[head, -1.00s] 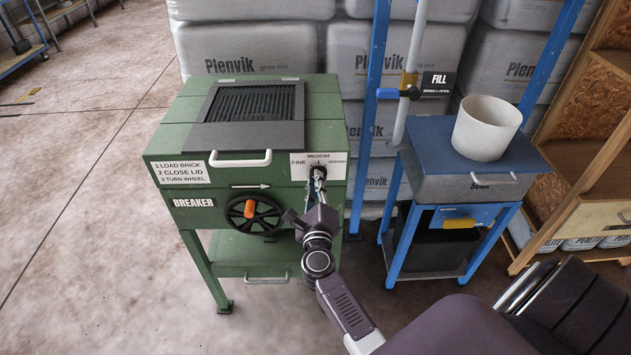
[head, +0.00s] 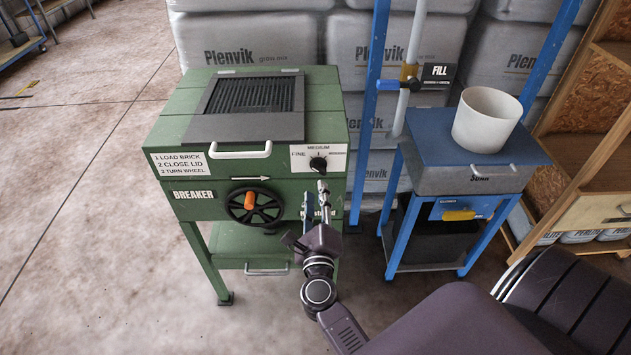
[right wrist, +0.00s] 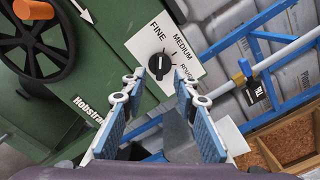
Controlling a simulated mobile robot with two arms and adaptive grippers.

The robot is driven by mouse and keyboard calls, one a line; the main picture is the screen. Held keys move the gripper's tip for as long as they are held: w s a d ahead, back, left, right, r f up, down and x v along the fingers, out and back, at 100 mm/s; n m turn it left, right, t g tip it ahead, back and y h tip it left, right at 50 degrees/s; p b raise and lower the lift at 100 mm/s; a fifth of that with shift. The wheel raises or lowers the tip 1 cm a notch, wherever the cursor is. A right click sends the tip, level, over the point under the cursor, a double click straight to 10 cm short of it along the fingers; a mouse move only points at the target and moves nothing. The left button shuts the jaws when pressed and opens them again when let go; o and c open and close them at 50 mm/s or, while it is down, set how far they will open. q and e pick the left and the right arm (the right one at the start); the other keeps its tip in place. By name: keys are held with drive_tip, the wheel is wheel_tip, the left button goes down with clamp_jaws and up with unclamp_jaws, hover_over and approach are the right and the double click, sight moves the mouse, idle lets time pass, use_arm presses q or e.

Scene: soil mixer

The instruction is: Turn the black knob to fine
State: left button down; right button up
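The black knob (head: 318,163) sits on a white dial plate (head: 336,152) at the upper right of the green breaker's front. The plate reads FINE at left and MEDIUM at top. The knob also shows in the right wrist view (right wrist: 159,64), with a light line across it; I cannot tell surely which end is its pointer. My right gripper (head: 317,188) is just below the knob in the head view, apart from it. In the right wrist view its two blue-padded fingers (right wrist: 157,80) are spread with nothing between them. My left gripper is not in view.
The green breaker (head: 200,130) has a black wheel with an orange handle (head: 249,201) left of my gripper and a white lid handle (head: 240,152). A blue stand with a white bucket (head: 486,120) is at right. Grey bags stand behind. Open floor lies at left.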

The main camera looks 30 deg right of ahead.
drive_tip(key=shift+v, duration=1.95)
drive_tip(key=s+a+f+n+g+y, duration=0.1)
drive_tip(key=a+f+n+y, duration=0.25)
drive_tip(key=f+n, duration=0.4)
drive_tip(key=s+a+f+n+y, duration=0.25)
drive_tip(key=a+f+n, duration=0.25)
drive_tip(key=f, duration=0.5)
drive_tip(key=s+a+f+n+g+y, duration=0.1)
drive_tip(key=a+f+n+y, duration=0.25)
drive_tip(key=f+n, duration=0.35)
drive_tip(key=s+a+f+n+g+y, duration=0.2)
drive_tip(key=s+f+n+g, duration=0.35)
drive_tip(key=s+f, duration=0.85)
drive_tip(key=s+d+f+n+g, duration=0.2)
drive_tip(key=s+f+n, duration=0.1)
drive_tip(key=s, duration=0.4)
drive_tip(key=s+d+f+n+g+h, duration=0.1)
drive_tip(key=s+d+f+n+g, duration=0.1)
drive_tip(key=s+f, duration=0.4)
drive_tip(key=s+d+f+n+g+h, duration=0.1)
drive_tip(key=s+d+f+n+g, duration=0.1)
drive_tip(key=s, duration=0.8)
wheel_tip(320, 180, down, 3)
drive_tip(key=d+n, duration=0.1)
drive_tip(key=n, duration=0.1)
drive_tip(key=shift+d+n+g, duration=0.35)
drive_tip(key=shift+d+n, duration=0.05)
